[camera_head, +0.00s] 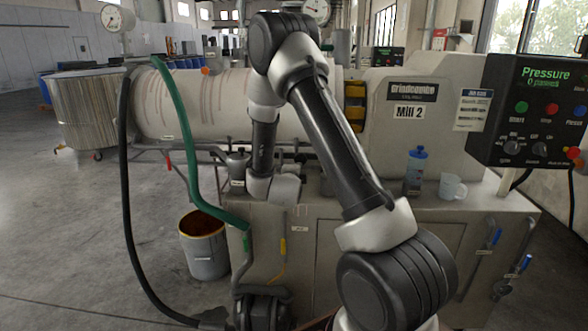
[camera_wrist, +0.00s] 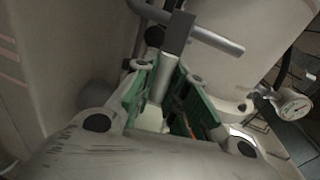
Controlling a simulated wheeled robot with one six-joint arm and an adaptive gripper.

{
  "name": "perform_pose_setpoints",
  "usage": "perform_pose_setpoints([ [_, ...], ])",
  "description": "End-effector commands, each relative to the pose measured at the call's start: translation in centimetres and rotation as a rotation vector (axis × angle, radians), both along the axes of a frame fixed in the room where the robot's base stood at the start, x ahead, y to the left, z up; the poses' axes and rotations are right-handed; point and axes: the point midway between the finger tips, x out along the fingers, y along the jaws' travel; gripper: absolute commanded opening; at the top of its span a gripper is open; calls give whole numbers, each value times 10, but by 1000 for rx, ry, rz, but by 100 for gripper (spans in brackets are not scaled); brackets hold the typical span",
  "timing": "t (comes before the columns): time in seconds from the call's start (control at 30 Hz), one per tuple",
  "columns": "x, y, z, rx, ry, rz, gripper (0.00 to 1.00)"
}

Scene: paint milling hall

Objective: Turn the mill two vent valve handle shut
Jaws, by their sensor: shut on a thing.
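In the wrist view my gripper (camera_wrist: 165,78) has its two green-padded fingers on either side of a grey bar-like handle (camera_wrist: 178,34). The lower part of the handle sits between the pads, and its upper end rises beyond the fingertips. A grey pipe (camera_wrist: 215,40) crosses beside that upper end. I take this for the vent valve handle, but no label on it can be read. In the head view Mill 2 (camera_head: 410,112) stands behind my arm, with its name plate legible. My fingers and the handle cannot be made out there.
A blue-capped bottle (camera_head: 415,172) and a pale mug (camera_head: 452,187) stand on the cabinet top (camera_head: 478,206). A green hose (camera_head: 180,130) and a black hose (camera_head: 127,200) hang at left. A bucket (camera_head: 205,246) stands on the floor. A control box (camera_head: 535,115) is at right.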

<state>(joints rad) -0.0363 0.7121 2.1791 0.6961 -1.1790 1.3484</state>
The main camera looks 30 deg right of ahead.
Motion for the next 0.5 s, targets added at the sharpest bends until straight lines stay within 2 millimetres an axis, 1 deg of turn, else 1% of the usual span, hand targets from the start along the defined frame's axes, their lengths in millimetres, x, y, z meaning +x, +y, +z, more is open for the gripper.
perform_pose_setpoints([
  [0.13,-1,0,-5,39,-21,-1,0],
  [0.5,-1,0,-6,66,-38,-1,0],
])
